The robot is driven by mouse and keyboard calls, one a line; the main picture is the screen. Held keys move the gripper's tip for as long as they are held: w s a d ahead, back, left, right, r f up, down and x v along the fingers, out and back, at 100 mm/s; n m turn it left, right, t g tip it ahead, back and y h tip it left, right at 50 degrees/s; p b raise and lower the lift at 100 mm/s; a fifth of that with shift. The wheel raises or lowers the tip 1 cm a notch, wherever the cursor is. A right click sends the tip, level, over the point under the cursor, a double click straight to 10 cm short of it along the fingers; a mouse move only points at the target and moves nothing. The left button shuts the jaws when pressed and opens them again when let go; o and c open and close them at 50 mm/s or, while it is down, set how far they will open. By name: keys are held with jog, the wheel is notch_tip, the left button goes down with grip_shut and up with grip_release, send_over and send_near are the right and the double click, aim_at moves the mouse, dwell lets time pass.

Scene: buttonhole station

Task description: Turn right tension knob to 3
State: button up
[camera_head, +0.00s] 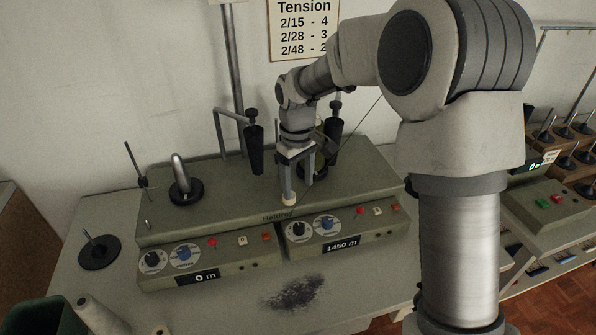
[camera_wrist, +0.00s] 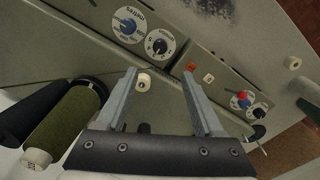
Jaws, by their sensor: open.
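The right panel holds a black knob (camera_head: 298,230) and a blue knob (camera_head: 326,224), each on a white dial. In the wrist view the black knob (camera_wrist: 158,46) and blue knob (camera_wrist: 130,25) appear inverted at the top. Their lettering is too small to read, so I cannot tell which is tension or its setting. My gripper (camera_head: 298,192) is open above the machine's top, behind the right panel, apart from both knobs. Its fingers also show in the wrist view (camera_wrist: 160,78), with a small cream cap (camera_wrist: 143,79) seen between them, near the left fingertip.
The left panel has a matching black knob (camera_head: 152,260) and blue knob (camera_head: 184,252). A red button (camera_head: 360,210) sits right of the right-hand knobs. Dark posts (camera_head: 255,150) stand behind. A wall sign (camera_head: 304,28) reads Tension: 2/15 - 4, 2/28 - 3. The table front is mostly clear.

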jog(key=shift+r, duration=1.35)
jog(key=s+d+r+m+t, duration=0.35)
jog(key=s+d+r, duration=0.55)
jog(key=s+r, duration=0.3)
jog(key=s+d+m+t, duration=0.1)
jog(key=s+d+m, duration=0.1)
jog(key=s, duration=0.4)
jog(key=s+d+m+t, duration=0.1)
jog(key=s+d+m, duration=0.2)
jog(key=s, duration=0.4)
jog(key=shift+d, duration=0.25)
